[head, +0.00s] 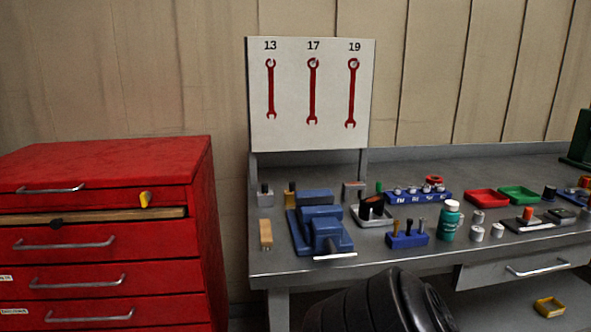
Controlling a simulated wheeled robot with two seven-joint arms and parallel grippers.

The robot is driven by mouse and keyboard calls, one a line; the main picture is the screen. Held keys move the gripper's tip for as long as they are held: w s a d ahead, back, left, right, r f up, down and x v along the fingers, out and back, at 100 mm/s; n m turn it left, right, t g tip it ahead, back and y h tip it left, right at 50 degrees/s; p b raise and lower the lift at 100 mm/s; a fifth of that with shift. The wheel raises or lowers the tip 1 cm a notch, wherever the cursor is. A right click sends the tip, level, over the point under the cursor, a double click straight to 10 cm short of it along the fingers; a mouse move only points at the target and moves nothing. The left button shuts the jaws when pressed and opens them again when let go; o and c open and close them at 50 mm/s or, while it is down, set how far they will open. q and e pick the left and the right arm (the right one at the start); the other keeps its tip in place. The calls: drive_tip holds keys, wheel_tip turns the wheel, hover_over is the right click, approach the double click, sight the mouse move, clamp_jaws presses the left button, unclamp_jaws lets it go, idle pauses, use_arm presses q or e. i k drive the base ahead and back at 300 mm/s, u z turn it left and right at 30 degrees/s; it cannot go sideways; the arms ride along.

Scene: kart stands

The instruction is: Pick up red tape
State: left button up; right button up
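A small red roll-like object (435,180), which looks like the red tape, lies on the grey workbench (290,263). It is behind the blue holder (420,197) with several round metal pieces, which hides part of its lower side. It is too small to make out in detail. Neither of my grippers shows in the head view.
A blue vise (320,228), a blue tool block (407,240), a green bottle (450,220), a red tray (487,198) and a green tray (519,195) crowd the bench. Black tyre-like shapes (365,305) stand in front. A red drawer cabinet (110,160) stands left.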

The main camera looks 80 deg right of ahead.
sight(431, 180)
drive_tip(key=k, duration=1.85)
drive_tip(key=z, duration=1.65)
